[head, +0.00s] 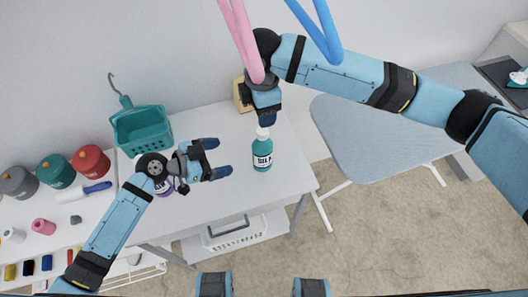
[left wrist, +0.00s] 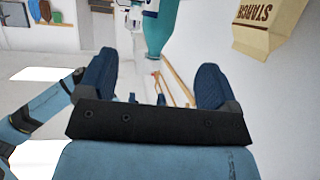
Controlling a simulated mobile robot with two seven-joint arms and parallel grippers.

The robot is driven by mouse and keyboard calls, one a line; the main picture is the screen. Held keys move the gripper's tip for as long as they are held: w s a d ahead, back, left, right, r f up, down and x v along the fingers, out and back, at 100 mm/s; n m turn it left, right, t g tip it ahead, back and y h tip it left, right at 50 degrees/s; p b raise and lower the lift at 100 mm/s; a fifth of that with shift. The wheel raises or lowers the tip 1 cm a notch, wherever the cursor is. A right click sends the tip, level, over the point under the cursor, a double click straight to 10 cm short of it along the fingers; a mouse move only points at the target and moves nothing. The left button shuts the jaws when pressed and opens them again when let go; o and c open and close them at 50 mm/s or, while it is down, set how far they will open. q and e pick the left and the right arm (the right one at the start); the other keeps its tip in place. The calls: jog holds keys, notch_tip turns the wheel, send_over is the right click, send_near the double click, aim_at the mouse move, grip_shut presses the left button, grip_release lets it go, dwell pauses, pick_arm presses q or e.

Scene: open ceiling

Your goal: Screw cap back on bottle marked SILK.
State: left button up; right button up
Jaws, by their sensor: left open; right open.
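The teal bottle (head: 262,157) stands upright on the white table, with dark lettering on its pale label that looks like SILK. A white piece (head: 262,133) tops it; I cannot tell whether this is the cap or the bare neck. My right gripper (head: 266,118) is right above the bottle, pointing down and open. My left gripper (head: 215,158) is open and empty to the left of the bottle, its fingers pointing toward it. In the left wrist view the bottle (left wrist: 160,28) shows beyond and above the open left fingers (left wrist: 154,80), apart from them.
A STARCH bag (left wrist: 262,28) stands behind the bottle. A teal basket (head: 142,130) stands at the back left. Red, teal and grey containers (head: 90,160) and spools are further left. An ironing board (head: 375,140) is at right.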

aim_at(262, 149)
pick_arm(q)
jog(key=x, duration=1.4)
jog(key=shift+s, duration=0.1)
grip_shut()
pick_arm(e)
jog(key=n, duration=0.4)
jog(key=shift+a+n, duration=0.1)
jog(key=shift+n, duration=0.3)
jog(key=n, duration=0.4)
